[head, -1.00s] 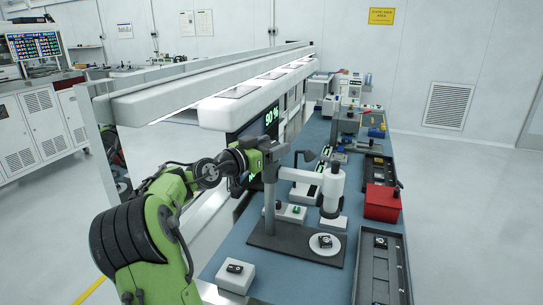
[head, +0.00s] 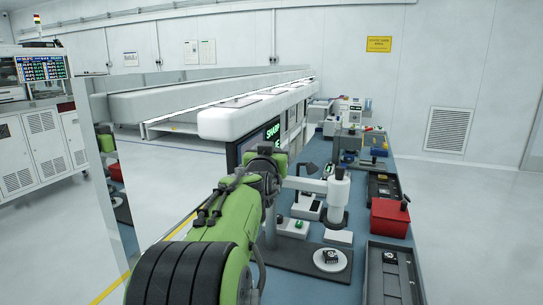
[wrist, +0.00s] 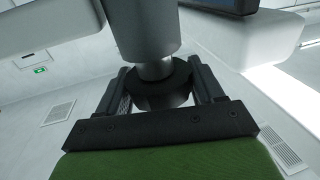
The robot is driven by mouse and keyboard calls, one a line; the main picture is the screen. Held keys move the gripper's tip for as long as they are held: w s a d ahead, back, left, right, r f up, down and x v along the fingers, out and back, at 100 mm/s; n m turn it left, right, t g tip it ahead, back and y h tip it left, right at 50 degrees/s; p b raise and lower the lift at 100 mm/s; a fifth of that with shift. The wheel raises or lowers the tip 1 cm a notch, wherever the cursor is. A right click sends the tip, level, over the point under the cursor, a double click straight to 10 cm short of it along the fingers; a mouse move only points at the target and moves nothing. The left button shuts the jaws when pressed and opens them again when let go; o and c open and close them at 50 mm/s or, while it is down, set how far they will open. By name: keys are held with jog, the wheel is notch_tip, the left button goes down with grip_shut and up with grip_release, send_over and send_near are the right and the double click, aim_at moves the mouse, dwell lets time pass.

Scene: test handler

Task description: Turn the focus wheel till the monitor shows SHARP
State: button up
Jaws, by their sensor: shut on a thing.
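The monitor (head: 272,131) shows green text reading SHARP, with a second line below it partly hidden by my arm. The microscope (head: 338,190) has a white tube and stands over a round white stage plate (head: 331,261) with a small dark part on it. In the wrist view, the dark round focus wheel (wrist: 163,100) sits on a short metal shaft below a grey cylinder. My gripper (wrist: 163,85) has one finger on each side of the wheel and is shut on it. In the head view, my arm hides the wheel and fingers.
A red box (head: 389,218) stands right of the microscope, with a dark tray (head: 392,283) in front of it. A small white box with a green button (head: 293,227) is left of the stage. A long white housing (head: 250,117) runs behind the monitor.

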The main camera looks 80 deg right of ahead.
dwell(0.4)
jog(key=o, duration=1)
jog(key=shift+c, duration=0.2)
jog(key=s+a, duration=0.1)
jog(key=a, duration=1.4)
jog(key=shift+s+a, duration=0.3)
jog(key=shift+s, duration=0.05)
